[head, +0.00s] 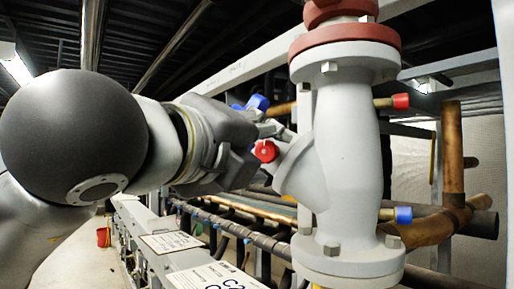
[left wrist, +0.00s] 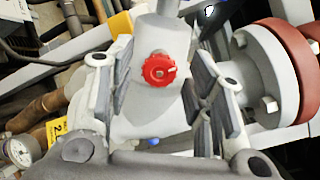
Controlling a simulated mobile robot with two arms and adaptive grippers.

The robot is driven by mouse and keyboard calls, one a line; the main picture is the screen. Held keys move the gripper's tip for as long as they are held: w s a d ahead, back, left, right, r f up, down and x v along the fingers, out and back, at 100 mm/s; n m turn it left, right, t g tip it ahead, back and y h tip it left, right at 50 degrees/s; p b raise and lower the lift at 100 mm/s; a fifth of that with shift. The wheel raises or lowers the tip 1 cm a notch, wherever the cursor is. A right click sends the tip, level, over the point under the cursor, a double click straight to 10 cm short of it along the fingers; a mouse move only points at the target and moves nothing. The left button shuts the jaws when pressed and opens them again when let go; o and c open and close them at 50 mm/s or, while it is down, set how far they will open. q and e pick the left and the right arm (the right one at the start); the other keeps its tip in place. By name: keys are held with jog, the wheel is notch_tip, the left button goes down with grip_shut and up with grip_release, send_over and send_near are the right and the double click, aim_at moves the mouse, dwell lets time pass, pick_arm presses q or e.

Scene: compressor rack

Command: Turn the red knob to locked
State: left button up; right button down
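The red knob (head: 265,151) sits on a side stub of the large grey valve body (head: 345,150). In the left wrist view the red knob (left wrist: 159,69) is round and ridged, with a small pale mark on its right side. My left gripper (head: 268,135) is at the knob, its arm coming in from the left. In the left wrist view the gripper (left wrist: 160,80) is open, with one finger on each side of the knob and a visible gap to both. I cannot tell how deep the fingertips reach past it. My right gripper is not in view.
A blue knob (head: 257,102) shows just behind the gripper. A red cap (head: 400,101) and a blue cap (head: 403,215) stick out right of the valve body. Copper pipes (head: 452,150) stand at right.

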pick_arm(q)
jog(key=c, duration=0.8)
jog(key=shift+f+m+b, duration=0.15)
jog(key=shift+m+b, duration=0.35)
jog(key=shift+b, duration=0.3)
jog(key=m+b, duration=0.3)
jog(key=b, duration=0.1)
jog(key=shift+f, duration=0.1)
jog(key=m+b, duration=0.2)
jog(key=shift+d+m, duration=0.1)
jog(key=shift+m, duration=0.2)
jog(key=m+b, duration=0.1)
jog(key=m, duration=0.1)
jog(key=shift+r+m, duration=0.2)
jog(key=shift+m, duration=0.2)
jog(key=m+b, duration=0.1)
jog(key=m, duration=0.1)
jog(key=shift+s+m, duration=0.1)
jog(key=shift+m, duration=0.2)
jog(key=m, duration=0.2)
jog(key=shift+r+m+b, duration=0.1)
jog(key=shift+m+b, duration=0.2)
jog(key=shift+b, duration=0.05)
jog(key=shift+d+m, duration=0.1)
jog(key=shift+m, duration=1.5)
